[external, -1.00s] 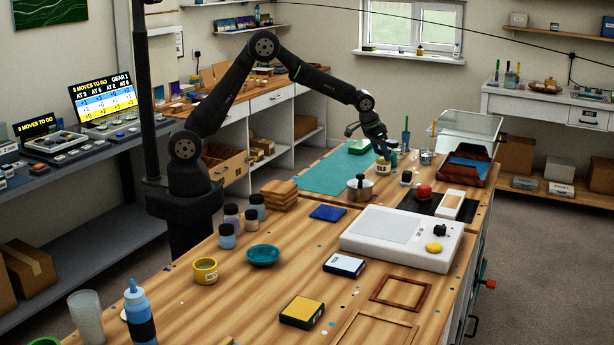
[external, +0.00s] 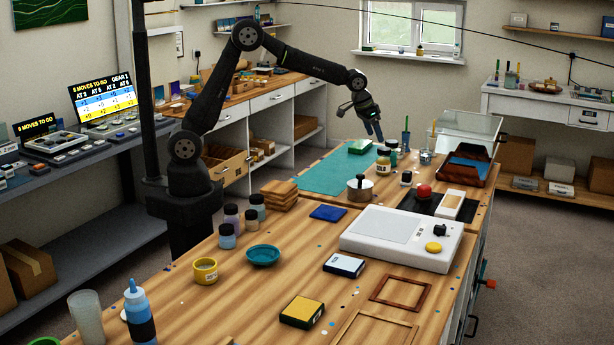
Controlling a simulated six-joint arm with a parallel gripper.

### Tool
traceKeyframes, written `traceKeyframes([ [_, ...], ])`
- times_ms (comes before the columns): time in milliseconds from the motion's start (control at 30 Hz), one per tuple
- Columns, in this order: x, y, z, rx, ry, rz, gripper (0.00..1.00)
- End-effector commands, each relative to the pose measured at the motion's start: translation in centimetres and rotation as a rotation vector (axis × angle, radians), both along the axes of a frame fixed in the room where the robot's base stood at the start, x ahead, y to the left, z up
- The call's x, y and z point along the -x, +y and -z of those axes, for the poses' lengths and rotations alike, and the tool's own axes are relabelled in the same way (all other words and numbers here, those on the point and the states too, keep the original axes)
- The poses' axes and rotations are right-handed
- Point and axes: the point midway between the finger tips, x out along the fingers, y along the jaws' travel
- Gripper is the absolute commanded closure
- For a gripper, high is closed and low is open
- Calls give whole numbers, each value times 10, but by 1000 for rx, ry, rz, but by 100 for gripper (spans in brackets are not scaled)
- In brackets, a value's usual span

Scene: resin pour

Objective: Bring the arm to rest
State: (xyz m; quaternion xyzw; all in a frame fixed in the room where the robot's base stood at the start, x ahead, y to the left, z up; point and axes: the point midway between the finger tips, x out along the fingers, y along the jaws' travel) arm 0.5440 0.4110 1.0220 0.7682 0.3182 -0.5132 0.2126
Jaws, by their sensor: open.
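My gripper (external: 372,128) is raised in the air above the far part of the workbench, over the right end of the teal mat (external: 325,176). It is open and holds nothing that I can see.
A clear-lidded box (external: 470,130) stands at right. A white panel device (external: 400,237) lies nearer. The air around the gripper is clear.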

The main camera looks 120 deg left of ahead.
Motion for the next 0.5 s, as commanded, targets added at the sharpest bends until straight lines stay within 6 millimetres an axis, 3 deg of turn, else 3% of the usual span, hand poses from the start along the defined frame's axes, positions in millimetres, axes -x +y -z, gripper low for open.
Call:
traceKeyframes([
  [500,-23,24,81,0,3,-1,29],
])
